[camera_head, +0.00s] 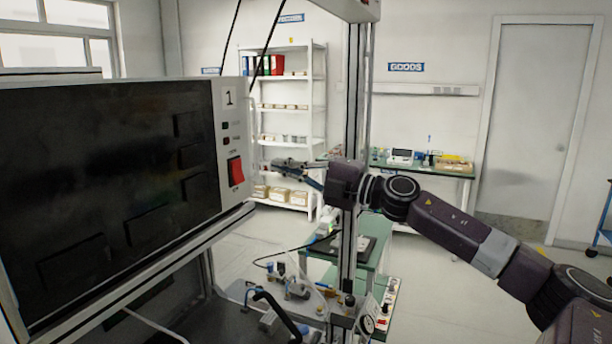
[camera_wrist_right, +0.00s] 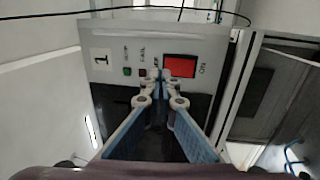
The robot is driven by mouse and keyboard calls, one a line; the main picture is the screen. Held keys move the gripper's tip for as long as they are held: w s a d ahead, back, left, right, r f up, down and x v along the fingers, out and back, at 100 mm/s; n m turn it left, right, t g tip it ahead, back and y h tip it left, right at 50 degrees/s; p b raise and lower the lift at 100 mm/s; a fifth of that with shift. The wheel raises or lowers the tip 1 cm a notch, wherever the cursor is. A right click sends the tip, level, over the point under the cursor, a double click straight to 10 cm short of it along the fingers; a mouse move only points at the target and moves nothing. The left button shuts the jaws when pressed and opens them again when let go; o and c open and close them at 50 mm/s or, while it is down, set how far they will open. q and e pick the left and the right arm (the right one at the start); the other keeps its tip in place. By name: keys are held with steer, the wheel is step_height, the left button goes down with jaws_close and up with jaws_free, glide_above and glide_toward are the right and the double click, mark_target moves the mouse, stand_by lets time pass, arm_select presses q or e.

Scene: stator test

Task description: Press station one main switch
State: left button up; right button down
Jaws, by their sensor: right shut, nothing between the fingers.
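The station one box (camera_head: 233,118) is a white panel marked "1" with a large dark screen to its left. Its red main switch (camera_head: 235,171) sits on the lower part of the panel, below two small indicators. In the right wrist view the red switch (camera_wrist_right: 180,67) lies just beyond and right of the fingertips. My right gripper (camera_head: 277,165) is shut and empty, to the right of the switch and apart from it in the head view. It also shows in the right wrist view (camera_wrist_right: 160,75), pointing at the panel. My left gripper is out of view.
A metal upright post (camera_head: 349,110) stands close by my right gripper. Below, a workbench holds fittings, hoses and a gauge (camera_head: 367,323). White shelves (camera_head: 318,90) and a green table (camera_head: 455,171) stand at the back.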

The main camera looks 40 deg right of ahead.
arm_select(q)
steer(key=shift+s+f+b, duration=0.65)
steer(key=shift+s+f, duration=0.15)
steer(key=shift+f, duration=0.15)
arm_select(e)
steer(key=v, duration=0.2)
steer(key=r+v, duration=0.1)
steer(key=v, duration=0.2)
steer(key=shift+s+r, duration=0.1)
steer(key=shift+s, duration=0.15)
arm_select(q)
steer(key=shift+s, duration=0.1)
